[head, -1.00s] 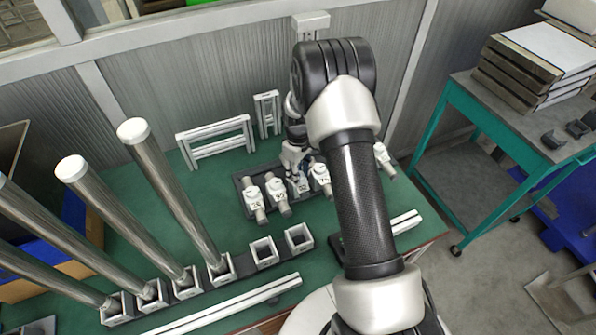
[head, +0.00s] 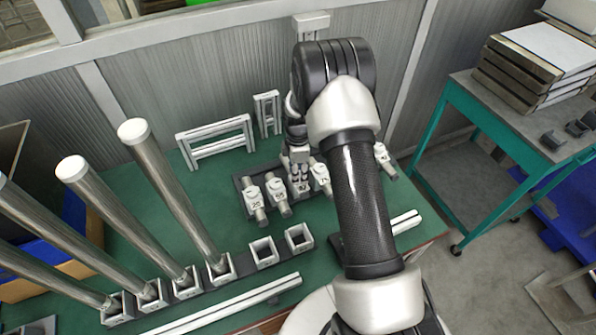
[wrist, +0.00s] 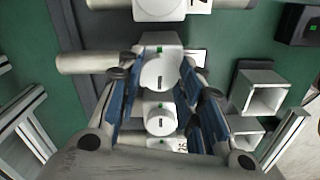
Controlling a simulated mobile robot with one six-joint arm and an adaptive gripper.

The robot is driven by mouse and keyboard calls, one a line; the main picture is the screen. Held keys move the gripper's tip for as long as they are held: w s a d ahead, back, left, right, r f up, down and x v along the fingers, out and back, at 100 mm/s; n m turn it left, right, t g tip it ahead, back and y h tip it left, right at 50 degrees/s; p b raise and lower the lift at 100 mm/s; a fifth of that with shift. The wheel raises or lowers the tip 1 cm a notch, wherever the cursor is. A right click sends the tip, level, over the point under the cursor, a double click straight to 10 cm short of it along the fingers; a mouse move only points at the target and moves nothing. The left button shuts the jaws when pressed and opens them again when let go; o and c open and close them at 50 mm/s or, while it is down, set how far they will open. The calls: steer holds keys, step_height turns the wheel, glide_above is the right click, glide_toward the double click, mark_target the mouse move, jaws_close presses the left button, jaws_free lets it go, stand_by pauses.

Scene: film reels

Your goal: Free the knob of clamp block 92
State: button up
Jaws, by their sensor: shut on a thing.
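The clamp block (head: 303,189), whose small label seems to read 92, stands in a row of similar blocks on a dark base on the green table. My gripper (head: 299,170) is over it, pointing down. In the wrist view, the blue-padded fingers of my gripper (wrist: 160,68) are shut on a round white knob (wrist: 158,73) with a green mark and a dark slot. The pads sit on opposite sides of the knob. The block's label is not readable in the wrist view, and the fingers partly hide the block in the head view.
A block marked 25 (head: 254,203) and another block (head: 278,194) stand to the left, and one (head: 321,178) stands close on the right. Tall metal tubes (head: 172,195) stand at the left front. Empty square sockets (head: 264,252) lie in front. A white frame (head: 217,142) stands behind.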

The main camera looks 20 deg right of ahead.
steer(key=shift+n, duration=0.4)
steer(key=o, duration=1.1)
steer(key=shift+c, duration=0.2)
steer(key=shift+r, duration=0.1)
step_height(320, 180, up, 12)
stand_by(0.3)
